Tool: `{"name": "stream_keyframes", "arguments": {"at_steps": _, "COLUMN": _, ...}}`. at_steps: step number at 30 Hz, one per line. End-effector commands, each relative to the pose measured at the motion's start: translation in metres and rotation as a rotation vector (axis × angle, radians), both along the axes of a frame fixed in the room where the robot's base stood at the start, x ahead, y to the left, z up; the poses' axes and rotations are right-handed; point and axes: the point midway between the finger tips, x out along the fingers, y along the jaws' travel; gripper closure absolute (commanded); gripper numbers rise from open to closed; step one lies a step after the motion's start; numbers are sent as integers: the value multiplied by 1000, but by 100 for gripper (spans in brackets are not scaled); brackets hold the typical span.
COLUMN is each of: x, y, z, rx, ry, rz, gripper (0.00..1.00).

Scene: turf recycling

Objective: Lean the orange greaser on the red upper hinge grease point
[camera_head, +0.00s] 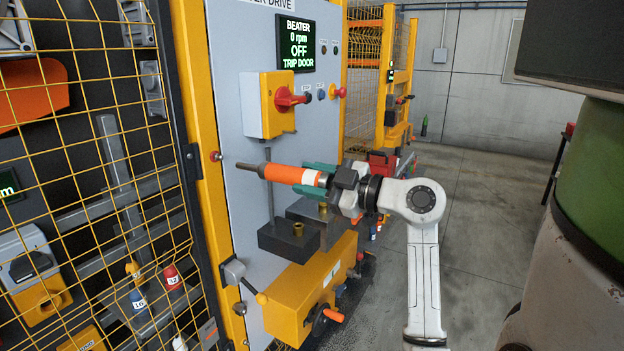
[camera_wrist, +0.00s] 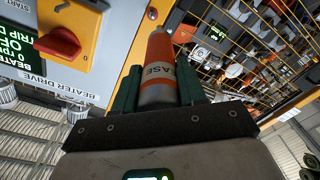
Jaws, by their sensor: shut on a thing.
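My gripper (camera_head: 316,178) is shut on the orange greaser (camera_head: 285,174), with green fingers around its rear part. The greaser lies roughly level, its grey nozzle pointing left toward the yellow post. In the wrist view the greaser (camera_wrist: 160,62) points up and away between the fingers, its white band lettered, partly cut off. A small red knob on the yellow post, seemingly the upper hinge grease point (camera_head: 215,156), sits just left of and slightly above the nozzle tip. A small gap shows between them in the head view; depth is hard to judge.
A yellow switch box with a red handle (camera_head: 290,98) juts out above the greaser. A dark stand with a thin upright rod (camera_head: 268,200) is below and behind it. A yellow box (camera_head: 310,290) projects lower down. Yellow mesh (camera_head: 90,130) fills the left.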

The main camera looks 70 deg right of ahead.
Motion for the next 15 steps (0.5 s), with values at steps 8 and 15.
{"name": "stream_keyframes", "arguments": {"at_steps": 8, "x": -15, "y": -7, "z": -2, "rx": -7, "ry": -18, "rz": -36, "gripper": 100}}
{"name": "stream_keyframes", "arguments": {"at_steps": 15, "x": -15, "y": -7, "z": -2, "rx": -7, "ry": -17, "rz": -33, "gripper": 100}}
